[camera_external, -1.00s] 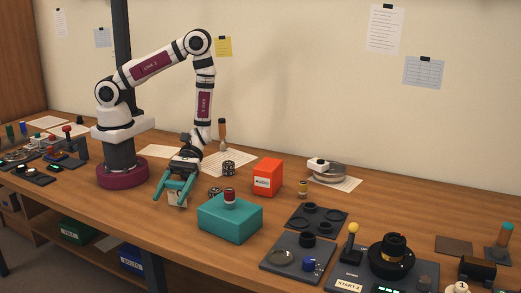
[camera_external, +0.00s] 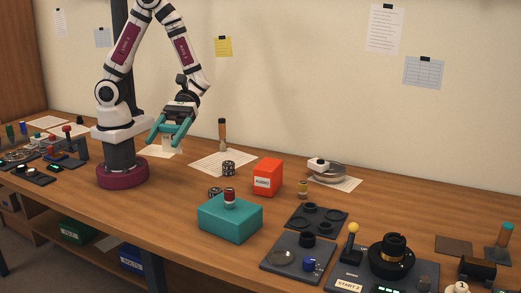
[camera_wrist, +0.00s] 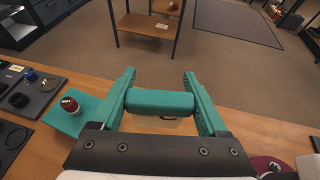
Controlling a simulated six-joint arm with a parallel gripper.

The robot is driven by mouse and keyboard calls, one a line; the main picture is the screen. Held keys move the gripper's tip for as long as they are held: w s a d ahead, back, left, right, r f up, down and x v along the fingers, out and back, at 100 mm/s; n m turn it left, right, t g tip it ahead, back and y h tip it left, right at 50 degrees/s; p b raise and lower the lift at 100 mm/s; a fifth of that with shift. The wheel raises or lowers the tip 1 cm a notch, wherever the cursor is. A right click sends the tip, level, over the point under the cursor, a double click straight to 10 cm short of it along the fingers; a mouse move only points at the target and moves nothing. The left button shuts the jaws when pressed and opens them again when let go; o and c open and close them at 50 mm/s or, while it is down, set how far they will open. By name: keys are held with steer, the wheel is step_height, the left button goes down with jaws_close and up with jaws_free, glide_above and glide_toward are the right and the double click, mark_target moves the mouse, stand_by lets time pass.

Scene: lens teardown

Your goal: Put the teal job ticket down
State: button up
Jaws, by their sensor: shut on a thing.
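My gripper (camera_external: 166,139) has teal fingers and is held up above the bench, to the right of my base. In the wrist view my gripper (camera_wrist: 160,88) is shut on the teal job ticket (camera_wrist: 160,101), whose teal bar spans between the two fingers. A pale part with a dark mark shows below the bar, mostly hidden. In the external view only a small pale piece of the ticket (camera_external: 168,144) shows between the fingers. It looks clear of the bench.
A teal box (camera_external: 230,220) with a red-topped piece on it stands right of my gripper, with an orange-red box (camera_external: 267,177) behind it. Dark trays (camera_external: 317,221) lie further right. White papers (camera_external: 222,162) lie behind. The bench front near my base is clear.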

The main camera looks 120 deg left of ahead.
steer(key=w+a+n+t+y, duration=0.5)
steer(key=w+a, duration=0.4)
steer(key=a, duration=0.5)
steer(key=w+a+n+t+y, duration=0.3)
steer(key=w+a+n+t, duration=0.4)
steer(key=a, duration=0.7)
steer(key=a+f+g, duration=0.1)
steer(key=a+f, duration=0.4)
steer(key=a+f+g, duration=0.1)
steer(key=a+f, duration=0.5)
steer(key=shift+w+a+f+m, duration=0.1)
steer(key=shift+a+f+m, duration=0.05)
steer(key=shift+f+m, duration=0.15)
steer(key=f, duration=0.4)
steer(key=shift+a+f, duration=0.1)
steer(key=shift+a, duration=0.1)
